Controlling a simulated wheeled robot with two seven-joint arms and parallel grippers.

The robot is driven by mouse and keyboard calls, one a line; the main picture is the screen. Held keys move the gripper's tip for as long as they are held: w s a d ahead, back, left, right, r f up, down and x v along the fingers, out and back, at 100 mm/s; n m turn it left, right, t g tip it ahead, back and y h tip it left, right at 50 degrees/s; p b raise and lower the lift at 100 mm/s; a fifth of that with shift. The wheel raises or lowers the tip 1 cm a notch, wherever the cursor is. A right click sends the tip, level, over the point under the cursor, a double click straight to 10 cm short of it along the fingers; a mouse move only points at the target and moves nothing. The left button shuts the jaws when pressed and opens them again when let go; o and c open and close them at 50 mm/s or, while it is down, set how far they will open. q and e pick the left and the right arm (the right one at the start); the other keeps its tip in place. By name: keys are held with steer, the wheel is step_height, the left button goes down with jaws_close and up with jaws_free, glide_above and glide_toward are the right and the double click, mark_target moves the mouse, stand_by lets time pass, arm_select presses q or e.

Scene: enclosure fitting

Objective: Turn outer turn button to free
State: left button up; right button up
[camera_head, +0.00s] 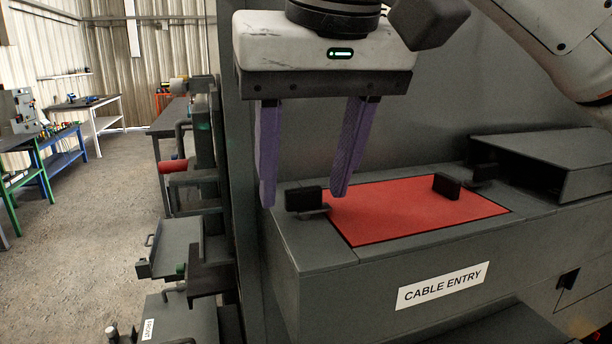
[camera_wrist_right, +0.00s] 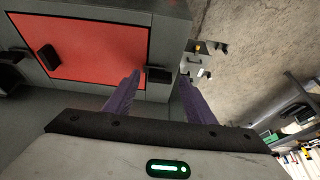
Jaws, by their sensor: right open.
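A black turn button (camera_head: 305,200) sits at the left edge of the red panel (camera_head: 400,215) on the grey cable-entry box. It also shows in the right wrist view (camera_wrist_right: 159,75). A second dark turn button (camera_head: 484,173) is at the panel's far right edge. My right gripper (camera_head: 303,198) is open and points down, with one purple finger on each side of the left button. Gaps show between the fingers and the button in the wrist view; contact cannot be told. My left gripper is not in view.
A black block handle (camera_head: 447,186) stands on the red panel. A grey open-ended housing (camera_head: 550,160) is right of the panel. A tall grey wall rises behind the box. Shelves and brackets (camera_head: 175,245) stand at left, with open floor beyond.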

steer(key=shift+w+f, duration=0.15)
steer(key=shift+f, duration=0.05)
steer(key=c, duration=1)
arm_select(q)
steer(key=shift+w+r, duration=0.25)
arm_select(e)
steer(key=shift+c, duration=0.2)
